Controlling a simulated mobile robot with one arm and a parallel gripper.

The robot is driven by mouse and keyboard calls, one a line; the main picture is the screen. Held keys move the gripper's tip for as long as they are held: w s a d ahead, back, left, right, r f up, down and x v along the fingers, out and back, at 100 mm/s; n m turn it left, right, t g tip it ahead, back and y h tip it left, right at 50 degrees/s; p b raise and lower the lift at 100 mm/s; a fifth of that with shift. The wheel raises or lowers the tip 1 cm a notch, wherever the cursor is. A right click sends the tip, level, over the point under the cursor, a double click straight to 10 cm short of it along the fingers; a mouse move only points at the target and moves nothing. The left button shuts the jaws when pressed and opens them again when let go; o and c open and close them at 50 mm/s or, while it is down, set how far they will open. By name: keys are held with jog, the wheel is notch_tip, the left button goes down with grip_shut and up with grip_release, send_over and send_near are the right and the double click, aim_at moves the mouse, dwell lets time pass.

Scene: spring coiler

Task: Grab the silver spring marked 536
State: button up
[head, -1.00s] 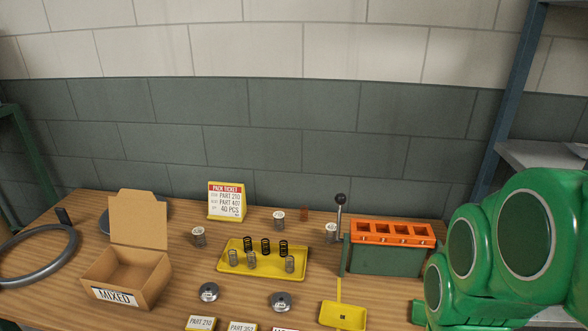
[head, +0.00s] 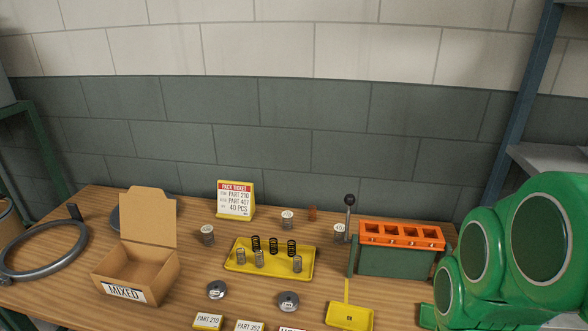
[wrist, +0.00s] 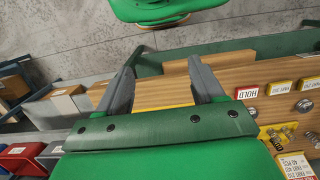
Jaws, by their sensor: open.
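Three silver springs, left (head: 241,257), middle (head: 259,259) and right (head: 297,264), stand in the front row of a yellow tray (head: 233,266) in the head view. I cannot read a 536 on any of them. Three black springs (head: 273,246) stand behind them. Springs also show small at the right of the wrist view (wrist: 284,130). My gripper (wrist: 165,62) is open in the wrist view, with nothing between its grey fingers. It is well apart from the tray, which lies to its right there. The head view does not show its fingers.
An open MIXED box (head: 160,280) is on the left. A green press with an orange top (head: 402,237) is on the right. Discs (head: 288,301), a yellow scoop (head: 349,317) and part cards (head: 208,321) lie in front.

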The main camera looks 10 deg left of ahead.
jog(key=w+a+f+m+g+y, duration=0.1)
jog(key=w+a+m+y, duration=0.65)
jog(key=w+a, duration=2.2)
jog(key=m+t+y, duration=0.2)
jog(key=m+y, duration=0.4)
jog(key=m, duration=0.3)
send_near(203, 233)
jog(key=a+f, duration=0.1)
jog(key=w+a, duration=0.1)
jog(key=shift+a+f, duration=0.35)
jog(key=shift+w+a+f+m, duration=0.2)
jog(key=shift+a+f+m, duration=0.15)
jog(key=shift+f, duration=0.15)
jog(key=shift+x, duration=3.65)
jog(key=c, duration=1.1)
